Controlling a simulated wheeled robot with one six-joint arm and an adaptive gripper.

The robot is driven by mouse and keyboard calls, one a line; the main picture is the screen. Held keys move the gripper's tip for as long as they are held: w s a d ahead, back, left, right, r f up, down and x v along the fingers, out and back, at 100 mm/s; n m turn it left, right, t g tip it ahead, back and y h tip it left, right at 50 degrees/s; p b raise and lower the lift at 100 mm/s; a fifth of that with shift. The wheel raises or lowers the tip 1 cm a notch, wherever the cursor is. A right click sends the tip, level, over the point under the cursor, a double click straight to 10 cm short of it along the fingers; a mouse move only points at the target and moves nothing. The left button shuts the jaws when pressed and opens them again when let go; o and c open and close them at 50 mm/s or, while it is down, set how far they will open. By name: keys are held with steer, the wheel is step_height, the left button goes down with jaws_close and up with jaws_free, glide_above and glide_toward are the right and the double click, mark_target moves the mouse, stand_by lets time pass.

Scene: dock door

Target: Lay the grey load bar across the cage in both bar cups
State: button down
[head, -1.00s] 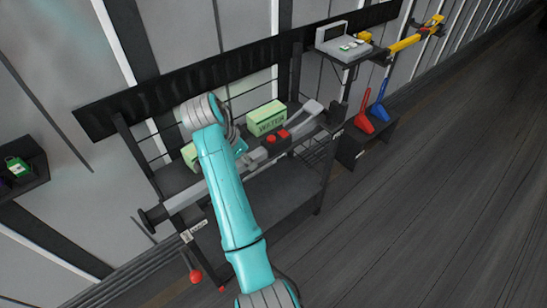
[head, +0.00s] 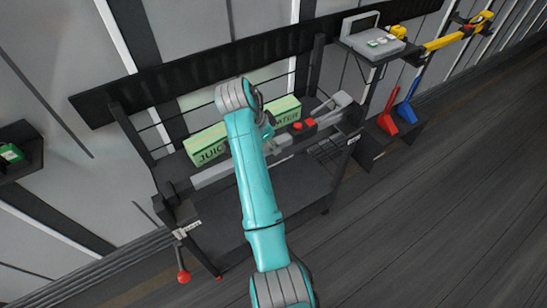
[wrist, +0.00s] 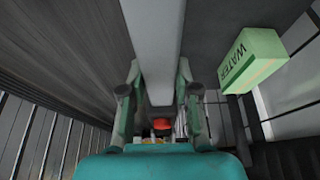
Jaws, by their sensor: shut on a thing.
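The grey load bar (head: 212,174) is in my gripper (head: 266,132), lying slantwise above the shelf of the black cage (head: 300,188). My arm hides its middle. In the wrist view the bar (wrist: 153,35) runs between the two fingers of my gripper (wrist: 160,95), which are shut on it. The bar's left end is near the cage's left post; its right end is hard to make out beside red and grey parts (head: 310,122). I cannot clearly make out either bar cup or tell whether the bar touches one.
Green JUICE (head: 207,147) and WATER (head: 284,112) boxes stand behind the bar. A red knob (head: 183,277) hangs at the cage's front left. Red (head: 386,123) and blue (head: 406,112) tools stand at the right, below a grey case (head: 375,42). Open floor lies in front.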

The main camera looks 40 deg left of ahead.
step_height(320, 180, down, 7)
stand_by(0.5)
steer(key=shift+f, duration=0.1)
steer(key=c, duration=0.8)
jaws_free()
steer(key=shift+f, duration=0.1)
steer(key=shift+c, duration=0.2)
